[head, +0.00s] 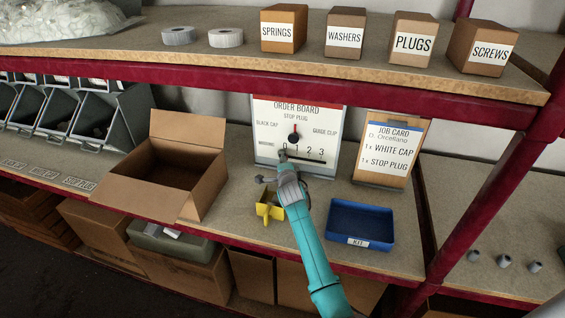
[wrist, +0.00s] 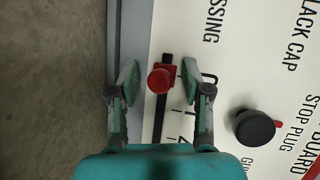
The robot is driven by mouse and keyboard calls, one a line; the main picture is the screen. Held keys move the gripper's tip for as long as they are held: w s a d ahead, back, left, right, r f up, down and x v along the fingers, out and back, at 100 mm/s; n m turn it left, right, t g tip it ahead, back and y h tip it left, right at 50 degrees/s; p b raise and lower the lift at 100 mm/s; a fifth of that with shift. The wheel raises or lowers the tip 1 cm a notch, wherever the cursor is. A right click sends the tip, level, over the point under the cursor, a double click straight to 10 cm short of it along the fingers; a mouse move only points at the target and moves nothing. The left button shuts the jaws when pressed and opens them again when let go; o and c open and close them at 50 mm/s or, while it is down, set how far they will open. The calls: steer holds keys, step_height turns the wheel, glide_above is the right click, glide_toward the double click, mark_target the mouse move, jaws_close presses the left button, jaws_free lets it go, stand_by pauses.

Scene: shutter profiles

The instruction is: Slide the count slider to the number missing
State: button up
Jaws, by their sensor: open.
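The order board (head: 265,122) stands upright at the back of the shelf. Its count row has 1, 2 and 3 visible in the head view; my gripper (head: 283,158) covers the left end. In the wrist view my gripper (wrist: 159,76) is open, one finger on each side of the red count slider (wrist: 161,79), with small gaps showing. The slider sits near the upper end of its black slot (wrist: 158,125), beside a partly hidden 0-like numeral. The black dial (head: 293,138) points up at STOP PLUG. The job card (head: 390,150) lists 1x white cap and 1x stop plug.
A blue kit tray (head: 360,222), seemingly empty, is right of my arm. An open cardboard box (head: 212,185) stands further left. The upper shelf (head: 345,71) overhangs the board. Grey pieces (head: 504,261) lie far right.

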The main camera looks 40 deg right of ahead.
mark_target(304, 161)
steer(key=shift+w, duration=0.1)
jaws_close()
steer(key=shift+s+d+f, duration=0.2)
steer(key=shift+s+d, duration=0.05)
steer(key=shift+s, duration=0.05)
steer(key=s+d, duration=0.1)
steer(key=s, duration=0.1)
steer(key=s+d, duration=0.4)
steer(key=shift+s+f, duration=0.2)
steer(key=shift+s, duration=0.2)
jaws_free()
steer(key=shift+w+r, duration=0.1)
steer(key=shift+r, duration=0.15)
